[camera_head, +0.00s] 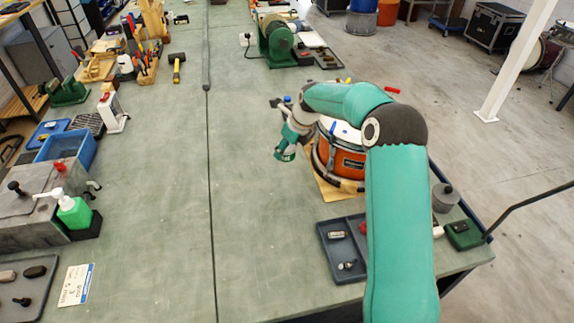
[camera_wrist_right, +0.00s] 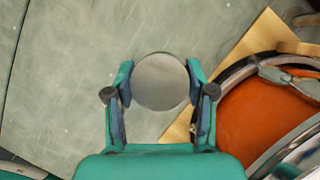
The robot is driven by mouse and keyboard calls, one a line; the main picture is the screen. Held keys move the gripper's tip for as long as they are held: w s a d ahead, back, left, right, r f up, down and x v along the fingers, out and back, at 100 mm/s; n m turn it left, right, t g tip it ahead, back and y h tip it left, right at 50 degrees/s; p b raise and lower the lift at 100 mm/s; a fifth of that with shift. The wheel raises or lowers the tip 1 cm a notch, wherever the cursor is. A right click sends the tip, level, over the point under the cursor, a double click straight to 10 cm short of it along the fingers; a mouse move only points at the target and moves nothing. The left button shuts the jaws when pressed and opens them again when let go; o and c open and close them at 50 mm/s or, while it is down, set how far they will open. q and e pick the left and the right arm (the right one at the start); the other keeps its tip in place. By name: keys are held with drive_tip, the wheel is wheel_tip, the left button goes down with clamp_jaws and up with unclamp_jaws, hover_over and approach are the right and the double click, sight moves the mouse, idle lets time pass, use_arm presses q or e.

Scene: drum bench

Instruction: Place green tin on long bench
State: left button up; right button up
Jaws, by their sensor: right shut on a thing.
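My right gripper (camera_head: 286,151) hangs over the right half of the bench, just left of the orange drum. In the right wrist view its two fingers (camera_wrist_right: 161,95) stand on either side of a round grey disc (camera_wrist_right: 160,81), which looks like the flat end of the tin. The fingers are shut on it. The tin's green side does not show there, and in the head view I cannot tell it from the teal gripper. The long bench (camera_head: 255,235) is grey-green with a dark lengthwise seam. I cannot tell whether the tin touches it. My left gripper is not in view.
The orange drum (camera_head: 347,164) stands on a wooden board close to my right gripper. A dark tray (camera_head: 327,255) with small metal parts lies nearer. A green winder (camera_head: 277,42) stands farther back. Bare bench lies left of the gripper. Tools and a green-and-white bottle (camera_head: 74,212) line the left side.

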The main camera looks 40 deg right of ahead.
sight(293, 155)
wheel_tip(293, 155, down, 8)
drive_tip(key=shift+r+p, duration=0.1)
drive_tip(key=shift+p, duration=0.4)
drive_tip(key=o, duration=1.2)
drive_tip(key=shift+r, duration=0.1)
drive_tip(key=b+v, duration=0.1)
drive_tip(key=v, duration=0.9)
drive_tip(key=shift+s+r+b, duration=0.1)
drive_tip(key=shift+r+b, duration=0.1)
drive_tip(key=shift+b, duration=0.2)
drive_tip(key=shift+s+r, duration=0.3)
drive_tip(key=shift+r, duration=0.35)
